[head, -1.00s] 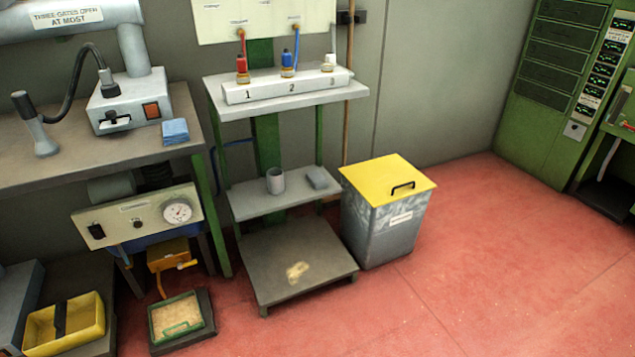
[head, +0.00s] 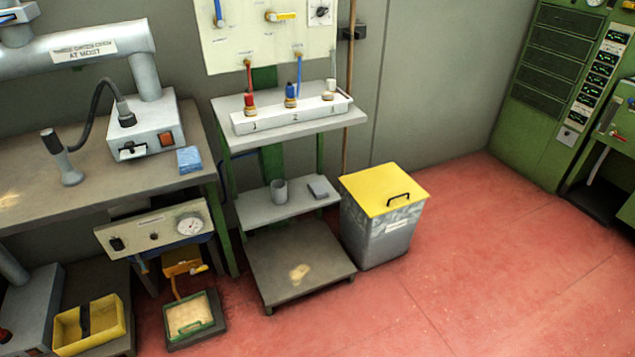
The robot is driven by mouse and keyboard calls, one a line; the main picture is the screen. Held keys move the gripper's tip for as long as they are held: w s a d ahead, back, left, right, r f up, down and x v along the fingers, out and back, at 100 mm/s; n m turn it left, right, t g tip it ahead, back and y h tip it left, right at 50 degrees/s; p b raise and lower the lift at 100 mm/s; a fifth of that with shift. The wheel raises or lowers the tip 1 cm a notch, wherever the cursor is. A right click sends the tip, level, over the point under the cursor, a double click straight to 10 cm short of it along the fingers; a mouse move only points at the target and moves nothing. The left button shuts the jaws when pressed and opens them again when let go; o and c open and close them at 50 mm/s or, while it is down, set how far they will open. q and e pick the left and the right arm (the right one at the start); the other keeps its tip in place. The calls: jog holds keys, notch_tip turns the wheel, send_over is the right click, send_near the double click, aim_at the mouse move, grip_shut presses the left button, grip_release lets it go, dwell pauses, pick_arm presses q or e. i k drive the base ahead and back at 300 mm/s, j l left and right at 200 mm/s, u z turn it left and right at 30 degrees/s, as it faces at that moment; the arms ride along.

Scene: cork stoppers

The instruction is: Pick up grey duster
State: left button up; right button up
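A small grey folded pad (head: 319,187), which looks like the grey duster, lies on the middle shelf (head: 262,211) of the green-legged stand. It is at the right side of that shelf, beside a grey cup (head: 278,191) and apart from it. A blue folded cloth (head: 189,159) lies on the workbench at the left. Neither of my grippers is in view.
The workbench (head: 40,205) holds a white box (head: 146,128) with a hose. A yellow-lidded grey bin (head: 383,225) stands right of the stand. A yellow tray (head: 88,325) and a sand tray (head: 190,318) are low at the left. Red floor (head: 480,270) is clear at the right.

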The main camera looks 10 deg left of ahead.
aim_at(316, 189)
jog(key=i+l+u, duration=0.15)
jog(key=i, duration=0.3)
jog(key=i+l+u, duration=0.15)
jog(key=i, duration=0.35)
jog(key=i+l+u, duration=0.15)
jog(key=i, duration=0.3)
jog(key=i+l+u, duration=0.2)
jog(key=i+l, duration=0.2)
